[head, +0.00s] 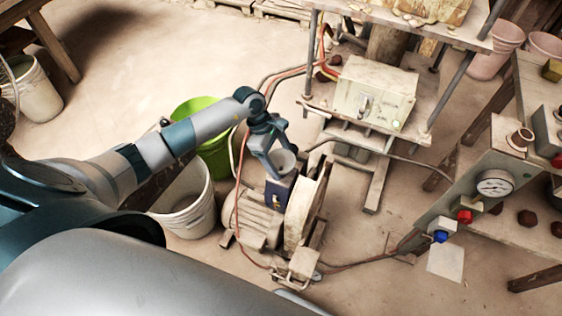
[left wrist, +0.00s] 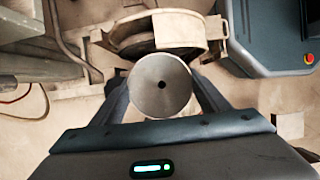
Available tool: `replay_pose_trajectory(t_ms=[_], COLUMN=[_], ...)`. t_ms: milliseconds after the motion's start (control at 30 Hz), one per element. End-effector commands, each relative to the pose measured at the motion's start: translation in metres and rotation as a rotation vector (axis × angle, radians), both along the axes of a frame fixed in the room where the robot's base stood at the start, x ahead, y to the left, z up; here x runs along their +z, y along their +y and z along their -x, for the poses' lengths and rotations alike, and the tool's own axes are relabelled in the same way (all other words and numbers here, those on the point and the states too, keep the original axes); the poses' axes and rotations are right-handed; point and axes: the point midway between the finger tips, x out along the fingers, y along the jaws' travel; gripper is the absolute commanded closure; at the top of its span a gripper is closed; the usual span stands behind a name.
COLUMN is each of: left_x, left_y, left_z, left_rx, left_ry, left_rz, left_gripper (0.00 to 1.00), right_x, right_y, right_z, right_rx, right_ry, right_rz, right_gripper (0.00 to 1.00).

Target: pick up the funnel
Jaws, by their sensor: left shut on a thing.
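The funnel (left wrist: 161,86) is a grey metal cone with a dark hole in its middle, seen from above in the left wrist view. It sits between the two fingers of my left gripper (left wrist: 160,105), which is shut on it. In the head view the funnel (head: 284,160) shows as a small grey cup at the fingertips of my left gripper (head: 281,166), above the motor and its dark blue box. I cannot tell whether the funnel touches anything below it. My right gripper is not in view.
A dusty motor (head: 256,222) with a belt wheel (head: 304,208) stands below the gripper. A green bucket (head: 213,158) and a white bucket (head: 187,211) stand to its left. A control box (head: 375,92) and a gauge panel (head: 480,190) are to the right. Cables cross the floor.

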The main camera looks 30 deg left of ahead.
Motion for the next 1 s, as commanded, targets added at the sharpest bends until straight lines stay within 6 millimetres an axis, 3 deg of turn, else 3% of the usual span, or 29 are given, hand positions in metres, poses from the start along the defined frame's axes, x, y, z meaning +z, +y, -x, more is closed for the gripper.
replay_pose_trajectory(t_ms=[233,400,1000], left_x=[0.016,0.042,0.096], left_y=[0.001,0.001,-0.025], left_z=[-0.001,0.001,0.093], left_rx=[-0.002,-0.003,-0.004], left_ry=[-0.004,-0.004,-0.001], left_rz=[-0.002,-0.002,-0.001], left_gripper=[0.53,0.53,0.53], right_x=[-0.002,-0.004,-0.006], right_y=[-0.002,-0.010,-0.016], right_z=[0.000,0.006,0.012], right_rx=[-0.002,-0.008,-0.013], right_ry=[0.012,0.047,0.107], right_rz=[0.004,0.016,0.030], right_gripper=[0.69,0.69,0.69])
